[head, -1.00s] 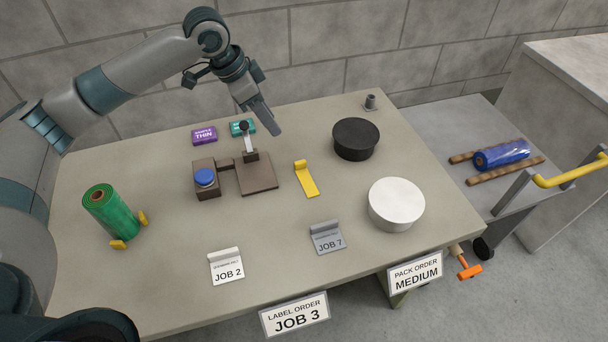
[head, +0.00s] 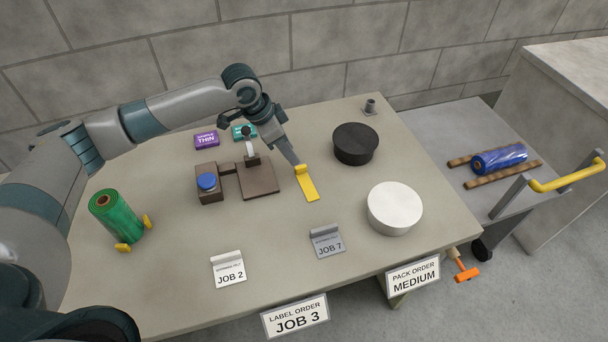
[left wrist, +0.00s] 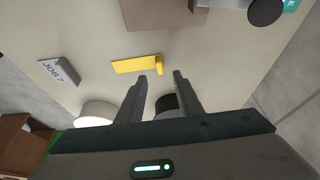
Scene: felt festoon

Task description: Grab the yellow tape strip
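The yellow tape strip (head: 308,188) lies on the table right of the brown press base, with a raised block at its far end. It also shows in the left wrist view (left wrist: 136,65), ahead of the fingertips. My left gripper (head: 295,161) points down just behind the raised end of the strip. In the left wrist view its two fingers (left wrist: 160,75) stand apart with nothing between them. The raised end appears near the fingertips; I cannot tell whether they touch it. My right gripper is not in view.
The brown press (head: 258,181) with a blue button (head: 207,181) stands left of the strip. A black disc (head: 355,144) and a white disc (head: 394,208) stand to the right. The JOB 7 card (head: 327,241) lies in front. The table between strip and card is clear.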

